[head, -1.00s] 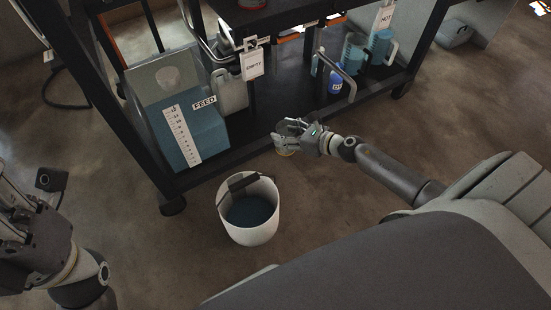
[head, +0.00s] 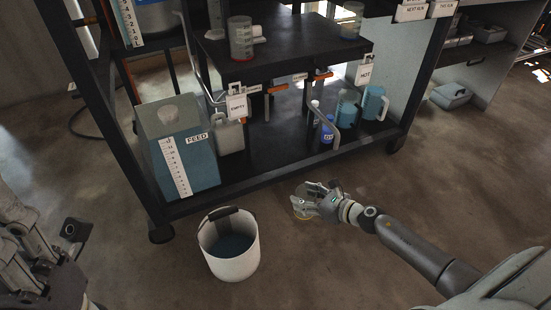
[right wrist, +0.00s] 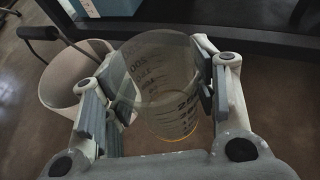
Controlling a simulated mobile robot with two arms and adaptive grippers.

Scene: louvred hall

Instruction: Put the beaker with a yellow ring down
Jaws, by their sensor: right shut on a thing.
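The clear beaker (right wrist: 160,95) fills the middle of the right wrist view. It has dark graduation marks and a thin yellow line low on it. My right gripper (head: 309,198) is shut on it, with a finger on each side of the glass. In the head view the beaker (head: 301,212) is small and partly covered by the fingers, in front of the cart's lower shelf. Brown floor lies behind it; its height above that floor is hard to tell. My left gripper (head: 28,268) is at the lower left edge, partly cut off, its jaws unclear.
A white bucket (head: 232,262) with dark liquid stands on the floor left of the beaker. The black cart (head: 270,176) holds a FEED tank (head: 180,150), a jug (head: 229,137) and blue jugs (head: 374,104). Another beaker (head: 241,40) stands on its upper shelf. Floor in front is open.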

